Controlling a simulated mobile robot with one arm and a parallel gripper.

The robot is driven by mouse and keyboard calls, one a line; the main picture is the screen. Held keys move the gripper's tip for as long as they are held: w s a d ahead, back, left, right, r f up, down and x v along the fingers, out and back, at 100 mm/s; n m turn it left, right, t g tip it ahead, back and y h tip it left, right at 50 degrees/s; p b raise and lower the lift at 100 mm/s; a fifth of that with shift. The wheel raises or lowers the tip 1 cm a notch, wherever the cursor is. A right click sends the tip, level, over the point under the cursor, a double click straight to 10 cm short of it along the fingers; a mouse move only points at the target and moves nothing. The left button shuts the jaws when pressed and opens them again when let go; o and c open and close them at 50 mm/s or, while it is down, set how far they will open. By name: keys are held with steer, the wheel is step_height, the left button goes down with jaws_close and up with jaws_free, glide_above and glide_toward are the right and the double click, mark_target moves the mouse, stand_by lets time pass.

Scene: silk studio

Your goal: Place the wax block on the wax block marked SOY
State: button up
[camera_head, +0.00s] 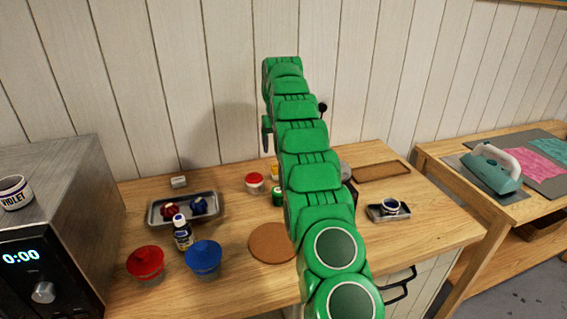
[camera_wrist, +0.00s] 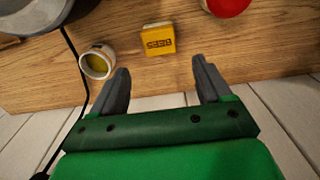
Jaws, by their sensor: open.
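A yellow wax block (camera_wrist: 158,40) with dark lettering that seems to read BEES lies on the wooden table in the wrist view. In the head view a bit of yellow (camera_head: 274,172), probably this block, shows beside my arm. My gripper (camera_wrist: 160,85) is open and empty, with the block beyond and between its fingertips, not touching. In the head view my arm hides much of the gripper. A small pale block (camera_head: 178,182) stands at the table's back left; its marking is too small to read. I cannot make out the word SOY anywhere.
A jar with yellow contents (camera_wrist: 97,62) and a red lid (camera_wrist: 228,5) flank the yellow block.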

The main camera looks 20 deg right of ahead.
steer(key=s+a+r, duration=0.2)
steer(key=s+r, duration=0.2)
steer(key=s, duration=0.4)
steer(key=s+a+r, duration=0.3)
steer(key=s+r, duration=0.1)
steer(key=s, duration=0.4)
steer(key=s+a+r, duration=0.2)
steer(key=s+r, duration=0.2)
steer(key=s, duration=0.4)
steer(key=s+a+f, duration=0.1)
steer(key=s+f, duration=0.1)
steer(key=s, duration=1.1)
steer(key=s+a+f+g, duration=0.1)
steer(key=s+f, duration=0.2)
steer(key=s, duration=1)
steer(key=s+a+f, duration=0.1)
steer(key=s+f, duration=0.1)
steer(key=s, duration=1.1)
steer(key=shift+s+a+f+g, duration=0.2)
steer(key=shift+s+a+g, duration=0.05)
steer(key=shift+a+g, duration=0.15)
